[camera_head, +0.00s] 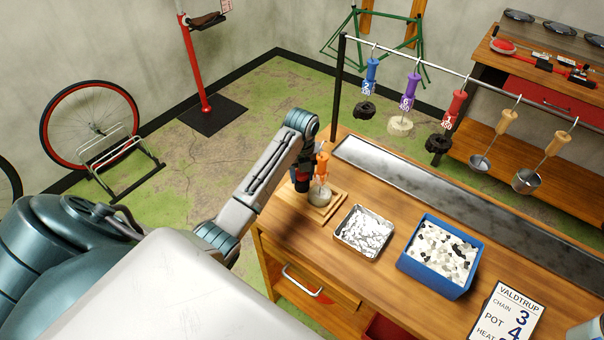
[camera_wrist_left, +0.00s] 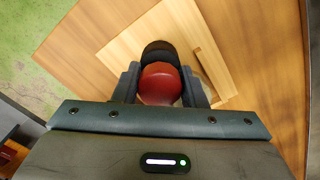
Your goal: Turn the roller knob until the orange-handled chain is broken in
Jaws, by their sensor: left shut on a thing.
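The orange-handled chain (camera_head: 321,168) stands at the wooden roller stand (camera_head: 325,211) on the left end of the bench, its greyish chain bundle (camera_head: 320,197) low on the stand. My left gripper (camera_head: 302,180) reaches down beside it on the left. In the left wrist view, the red roller knob (camera_wrist_left: 160,84) sits between the two fingers of my left gripper (camera_wrist_left: 160,92), which are shut on it. A dark round part (camera_wrist_left: 158,48) shows just beyond the knob. The rollers are mostly hidden.
A foil-lined tray (camera_head: 364,233) and a blue bin of black and white pieces (camera_head: 438,257) stand to the right on the bench (camera_head: 395,290). Blue, purple and red-handled chains hang from a rail (camera_head: 440,68) with two ladles. A Valdtrup card (camera_head: 507,312) lies at front right.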

